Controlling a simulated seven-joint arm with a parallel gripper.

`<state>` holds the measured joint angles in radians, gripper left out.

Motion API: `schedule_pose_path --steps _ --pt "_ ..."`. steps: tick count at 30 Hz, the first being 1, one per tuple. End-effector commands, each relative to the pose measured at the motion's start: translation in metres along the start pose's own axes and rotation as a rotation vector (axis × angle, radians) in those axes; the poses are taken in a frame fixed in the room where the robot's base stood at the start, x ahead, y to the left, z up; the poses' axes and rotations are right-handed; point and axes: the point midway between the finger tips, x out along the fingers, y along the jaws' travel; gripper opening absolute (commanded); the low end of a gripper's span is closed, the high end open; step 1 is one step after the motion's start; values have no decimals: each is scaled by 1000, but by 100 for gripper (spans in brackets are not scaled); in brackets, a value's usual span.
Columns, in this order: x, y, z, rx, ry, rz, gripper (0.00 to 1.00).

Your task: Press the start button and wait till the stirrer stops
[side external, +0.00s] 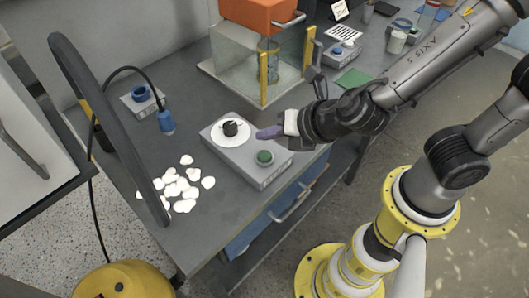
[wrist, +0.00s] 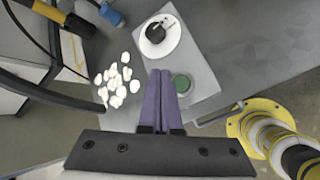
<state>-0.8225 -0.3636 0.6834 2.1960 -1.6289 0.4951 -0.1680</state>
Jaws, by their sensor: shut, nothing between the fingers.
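The stirrer (side external: 248,150) is a grey box on the bench with a round white plate (side external: 219,138) on top. A small dark round object (side external: 231,129) sits on the plate; it also shows in the wrist view (wrist: 155,33). A green round button (side external: 265,157) is on the box's top near its front right end; in the wrist view the button (wrist: 182,84) is just right of my fingers. My gripper (side external: 262,134) has purple fingers, shut and empty, above the box between plate and button. In the wrist view my gripper (wrist: 162,75) partly covers the box. I cannot tell whether the stirrer turns.
Several white shells (side external: 181,184) lie loose on the bench left of the stirrer. A blue-ringed device (side external: 142,97) and a hanging blue tool (side external: 166,121) are behind them. A glass tank (side external: 245,65) with yellow posts stands behind the stirrer. A dark curved arch (side external: 105,120) rises at left.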

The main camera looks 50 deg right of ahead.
Motion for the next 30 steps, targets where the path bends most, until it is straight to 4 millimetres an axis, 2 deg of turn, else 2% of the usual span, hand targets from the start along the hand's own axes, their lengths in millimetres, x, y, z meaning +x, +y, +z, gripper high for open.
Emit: schedule_pose_path --steps 6,12,30 --pt "16 -12 -12 -1 -1 -1 0" --pt "23 -17 -17 0 -1 0 0" --pt "24 -18 -18 0 0 0 0"
